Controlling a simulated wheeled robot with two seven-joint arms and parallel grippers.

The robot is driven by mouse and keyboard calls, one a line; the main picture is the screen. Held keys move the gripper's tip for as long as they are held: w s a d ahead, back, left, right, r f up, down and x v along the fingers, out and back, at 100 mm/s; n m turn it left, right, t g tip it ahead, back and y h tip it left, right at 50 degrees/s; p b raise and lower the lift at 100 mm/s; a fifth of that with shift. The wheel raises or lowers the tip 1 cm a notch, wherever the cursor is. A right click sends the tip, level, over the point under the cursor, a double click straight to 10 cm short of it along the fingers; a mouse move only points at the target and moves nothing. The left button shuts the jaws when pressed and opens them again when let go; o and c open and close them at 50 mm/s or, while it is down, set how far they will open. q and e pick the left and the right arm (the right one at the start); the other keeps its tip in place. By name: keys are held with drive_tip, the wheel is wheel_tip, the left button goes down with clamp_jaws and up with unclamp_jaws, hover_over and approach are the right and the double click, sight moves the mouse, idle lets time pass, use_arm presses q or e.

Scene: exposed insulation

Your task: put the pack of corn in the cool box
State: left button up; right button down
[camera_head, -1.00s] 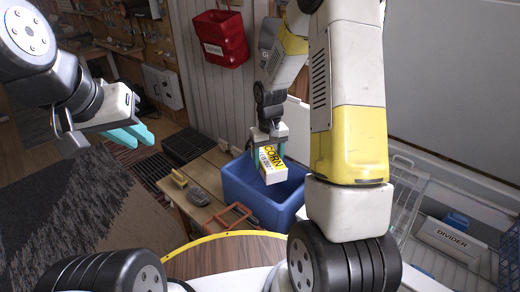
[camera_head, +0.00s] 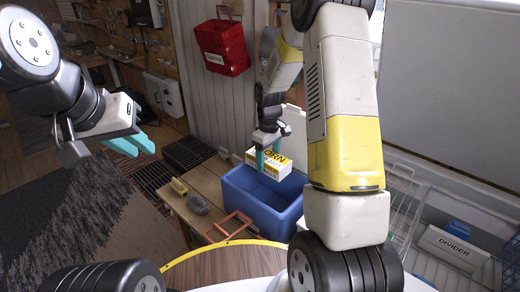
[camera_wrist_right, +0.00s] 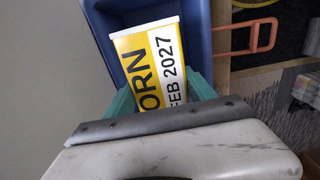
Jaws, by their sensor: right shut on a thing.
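The pack of corn (camera_head: 270,164) is a white and yellow box with black lettering. My right gripper (camera_head: 266,158) is shut on it, with teal fingers on either side, and holds it tilted above the opening of the blue cool box (camera_head: 245,208). In the right wrist view the pack (camera_wrist_right: 155,62) sits between the fingers with the cool box (camera_wrist_right: 197,30) behind it. The cool box stands open on a wooden bench, its white lid (camera_head: 294,122) raised at the back. My left gripper (camera_head: 134,146) is open and empty at the left, away from the box.
An orange handle (camera_head: 228,226) lies in front of the cool box. A brush (camera_head: 180,186) and a grey object (camera_head: 198,204) lie on the wooden bench (camera_head: 212,180). A red case (camera_head: 222,46) hangs on the wall. A freezer with a divider (camera_head: 448,246) and wire basket is at right.

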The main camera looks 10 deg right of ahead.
wheel_tip(320, 180, down, 21)
drive_tip(key=shift+r, duration=0.1)
idle(0.8)
drive_tip(key=shift+c, duration=1.2)
unclamp_jaws()
drive_tip(key=shift+m+t, duration=0.7)
drive_tip(key=shift+m, duration=0.1)
wheel_tip(320, 180, up, 20)
drive_tip(key=shift+s+r, duration=0.1)
drive_tip(key=shift+s, duration=0.05)
drive_tip(key=s+r+m+t, duration=0.1)
drive_tip(key=s+r, duration=0.2)
drive_tip(key=r, duration=0.5)
drive_tip(key=s+r+m+t, duration=0.1)
drive_tip(key=s+r, duration=0.2)
drive_tip(key=r, duration=0.4)
drive_tip(key=s+a+r+m+t+y, duration=0.1)
drive_tip(key=s+r, duration=0.5)
drive_tip(key=s, duration=0.3)
drive_tip(key=s+a+r+m+t+y, duration=0.1)
drive_tip(key=s+r+m, duration=0.1)
drive_tip(key=s+r, duration=0.4)
drive_tip(key=s, duration=0.3)
drive_tip(key=shift+t, duration=0.4)
